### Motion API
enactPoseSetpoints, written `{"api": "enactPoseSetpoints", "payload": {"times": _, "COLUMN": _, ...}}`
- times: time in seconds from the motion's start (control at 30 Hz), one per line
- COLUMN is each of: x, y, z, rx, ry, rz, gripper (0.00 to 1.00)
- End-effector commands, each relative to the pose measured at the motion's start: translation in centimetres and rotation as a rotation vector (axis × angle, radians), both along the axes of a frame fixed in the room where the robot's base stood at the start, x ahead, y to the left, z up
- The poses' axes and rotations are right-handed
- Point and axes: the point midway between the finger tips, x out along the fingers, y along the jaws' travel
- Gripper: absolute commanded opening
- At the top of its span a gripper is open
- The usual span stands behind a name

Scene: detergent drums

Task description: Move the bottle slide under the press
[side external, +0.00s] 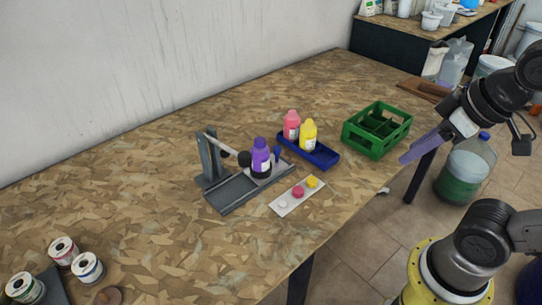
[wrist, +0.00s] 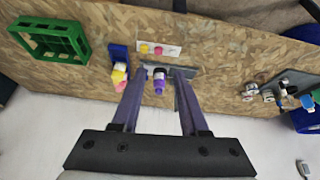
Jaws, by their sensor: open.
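The press (side external: 212,160) is a grey upright post on a grey railed base, with a pale lever ending in a black knob (side external: 244,159). A purple bottle (side external: 260,155) stands upright in a dark holder, the bottle slide (side external: 261,172), toward the base's right end, to the right of the knob. A small blue peg (side external: 277,153) stands beside the bottle. My gripper (side external: 404,160) is open and empty, far right of the press beyond the green crate. In the wrist view the purple bottle (wrist: 159,86) appears between my open fingers (wrist: 160,72), but well away from them.
A blue tray (side external: 322,160) holds a pink and a yellow bottle behind the press. A green crate (side external: 377,130) stands between my gripper and the tray. A white strip (side external: 283,207) with white, pink and yellow caps lies in front.

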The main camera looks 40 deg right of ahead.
Motion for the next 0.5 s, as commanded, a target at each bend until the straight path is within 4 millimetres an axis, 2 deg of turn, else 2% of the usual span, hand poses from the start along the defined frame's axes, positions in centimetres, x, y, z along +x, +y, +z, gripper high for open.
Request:
{"api": "enactPoseSetpoints", "payload": {"times": 0.03, "x": 0.6, "y": 0.0, "z": 1.4, "rx": -0.007, "ry": -0.015, "rz": 0.013, "gripper": 0.44}}
{"api": "enactPoseSetpoints", "payload": {"times": 0.17, "x": 3.4, "y": 0.0, "z": 4.8, "rx": -0.03, "ry": -0.016, "rz": 0.052, "gripper": 0.44}}
{"api": "enactPoseSetpoints", "payload": {"times": 0.3, "x": 7.4, "y": -0.2, "z": 7.9, "rx": -0.051, "ry": 0.011, "rz": 0.089, "gripper": 0.44}}
{"api": "enactPoseSetpoints", "payload": {"times": 0.37, "x": 9.4, "y": -0.3, "z": 8.8, "rx": -0.058, "ry": 0.028, "rz": 0.103, "gripper": 0.44}}
{"api": "enactPoseSetpoints", "payload": {"times": 0.5, "x": 14.6, "y": -0.5, "z": 10.3, "rx": -0.074, "ry": 0.074, "rz": 0.135, "gripper": 0.44}}
